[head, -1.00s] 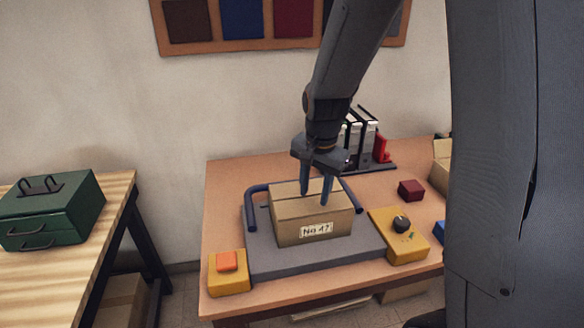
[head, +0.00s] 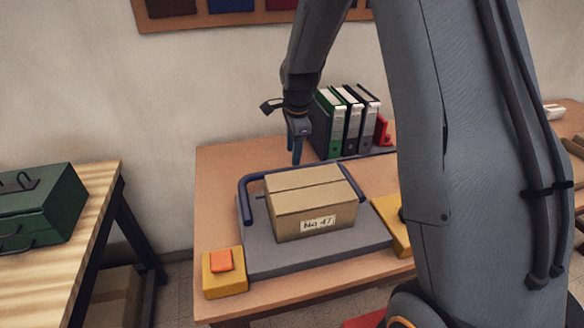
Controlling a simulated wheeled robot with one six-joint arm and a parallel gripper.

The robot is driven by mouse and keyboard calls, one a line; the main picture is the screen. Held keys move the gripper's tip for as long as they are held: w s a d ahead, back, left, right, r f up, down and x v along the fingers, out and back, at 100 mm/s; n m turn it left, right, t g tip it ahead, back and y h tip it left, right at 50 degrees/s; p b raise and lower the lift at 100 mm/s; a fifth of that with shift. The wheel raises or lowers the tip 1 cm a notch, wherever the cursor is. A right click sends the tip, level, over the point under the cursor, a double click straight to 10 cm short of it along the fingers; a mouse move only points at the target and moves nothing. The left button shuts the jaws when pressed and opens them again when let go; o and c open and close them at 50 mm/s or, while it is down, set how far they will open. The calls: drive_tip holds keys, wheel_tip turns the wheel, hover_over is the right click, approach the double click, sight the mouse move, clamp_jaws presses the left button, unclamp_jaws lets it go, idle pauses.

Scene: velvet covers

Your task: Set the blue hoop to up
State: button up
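The blue hoop (head: 244,196) is a dark blue U-shaped bar on a grey base plate (head: 270,258). It lies low around the back and sides of a closed cardboard box (head: 312,203) labelled "No 47". My gripper (head: 296,160) points down behind the box, near the hoop's back bar. Its fingers overlap in this view, so their gap does not show. Nothing visible is held. I cannot tell whether the fingertips touch the hoop.
A yellow block with an orange button (head: 221,260) stands front left. Several binders (head: 345,120) stand behind right. A green toolbox (head: 40,208) sits on the separate left table.

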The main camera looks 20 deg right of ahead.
sight(292, 168)
drive_tip(key=shift+w+f+p, duration=0.25)
drive_tip(key=shift+f+p, duration=0.1)
drive_tip(key=shift+f, duration=0.8)
drive_tip(key=shift+w+f+p, duration=0.2)
drive_tip(key=shift+f+p, duration=0.1)
drive_tip(key=shift+f, duration=0.9)
drive_tip(key=shift+w+f+p, duration=0.25)
drive_tip(key=shift+f+p, duration=0.1)
drive_tip(key=shift+f, duration=0.8)
clamp_jaws()
